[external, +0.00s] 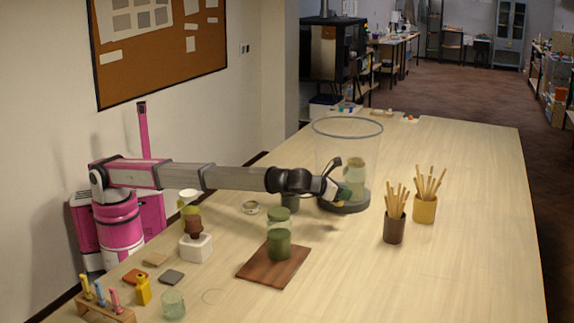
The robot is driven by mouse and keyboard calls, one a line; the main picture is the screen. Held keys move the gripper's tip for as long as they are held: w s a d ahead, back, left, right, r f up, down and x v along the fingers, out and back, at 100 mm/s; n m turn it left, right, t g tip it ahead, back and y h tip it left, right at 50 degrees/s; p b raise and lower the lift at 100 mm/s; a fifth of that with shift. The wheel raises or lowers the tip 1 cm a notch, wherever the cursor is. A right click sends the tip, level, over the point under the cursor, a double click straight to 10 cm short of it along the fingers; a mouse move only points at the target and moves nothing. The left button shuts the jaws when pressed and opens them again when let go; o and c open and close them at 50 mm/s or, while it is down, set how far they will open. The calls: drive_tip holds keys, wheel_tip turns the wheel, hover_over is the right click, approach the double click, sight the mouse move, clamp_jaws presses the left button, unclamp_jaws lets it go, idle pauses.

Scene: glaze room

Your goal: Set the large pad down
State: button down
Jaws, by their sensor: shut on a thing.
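My gripper (335,190) is at the end of the outstretched arm, beside or overlapping the tall clear cylinder. It is shut on a small greenish piece (344,197), probably the large pad. This is small and partly covered by the fingers, so its shape is unclear. It appears above the dark round base (347,208); I cannot tell whether it touches the cylinder wall. A tan pad (155,260), an orange-brown pad (135,276) and a dark grey pad (171,278) lie flat on the table at front left.
The clear cylinder has a grey rim (347,120); a greenish jar (355,168) shows behind or within it. Brown (394,228) and yellow (425,209) stick cups stand right. A green jar (279,243) stands on a brown board (262,274). The table's right side is clear.

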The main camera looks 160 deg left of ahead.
sight(342, 226)
wheel_tip(342, 226, down, 9)
idle(0.4)
drive_tip(key=shift+f, duration=0.1)
drive_tip(key=c, duration=1.1)
unclamp_jaws()
drive_tip(key=shift+c, duration=0.2)
drive_tip(key=v, duration=1.2)
